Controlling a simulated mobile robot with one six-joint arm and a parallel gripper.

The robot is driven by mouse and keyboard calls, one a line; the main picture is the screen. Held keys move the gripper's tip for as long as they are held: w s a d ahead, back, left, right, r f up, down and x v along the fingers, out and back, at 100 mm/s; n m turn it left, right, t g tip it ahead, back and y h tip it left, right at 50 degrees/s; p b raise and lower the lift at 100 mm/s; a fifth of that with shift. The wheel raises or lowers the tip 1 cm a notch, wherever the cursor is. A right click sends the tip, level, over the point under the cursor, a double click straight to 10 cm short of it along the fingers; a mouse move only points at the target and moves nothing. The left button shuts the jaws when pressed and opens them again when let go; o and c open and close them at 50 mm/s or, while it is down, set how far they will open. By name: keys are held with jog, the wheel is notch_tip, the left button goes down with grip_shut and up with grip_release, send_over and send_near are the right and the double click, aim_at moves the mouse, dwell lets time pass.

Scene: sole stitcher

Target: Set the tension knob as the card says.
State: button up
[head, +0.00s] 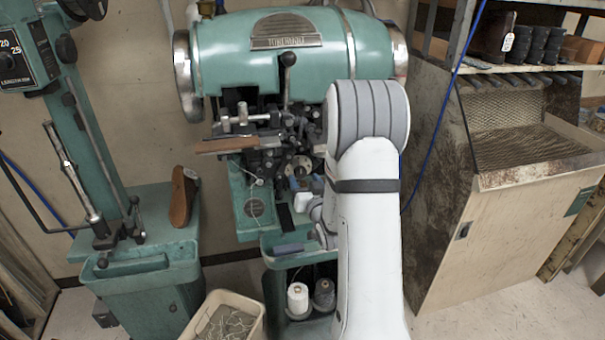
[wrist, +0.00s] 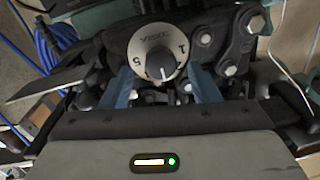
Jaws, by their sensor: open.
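The tension knob (wrist: 154,50) is a round white dial with dark numerals on the stitcher, in the upper middle of the wrist view. My gripper (wrist: 162,82) is open, with one blue finger on each side just below the dial. Nothing is held between them; whether they touch the knob I cannot tell. In the head view my arm partly hides this area of the green stitcher (head: 255,60). I cannot make out the card for certain.
Dark links and bolts (wrist: 230,40) crowd the knob's right side. Thread spools (head: 298,298) sit below, beside a bin of scraps (head: 228,320). A wooden cabinet (head: 500,220) stands at the right.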

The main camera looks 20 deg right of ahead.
jog(key=shift+w+d, duration=0.1)
jog(key=shift+w, duration=1.15)
jog(key=c, duration=1)
jog(key=shift+o, duration=0.2)
jog(key=shift+f+b, duration=0.1)
jog(key=shift+b, duration=0.2)
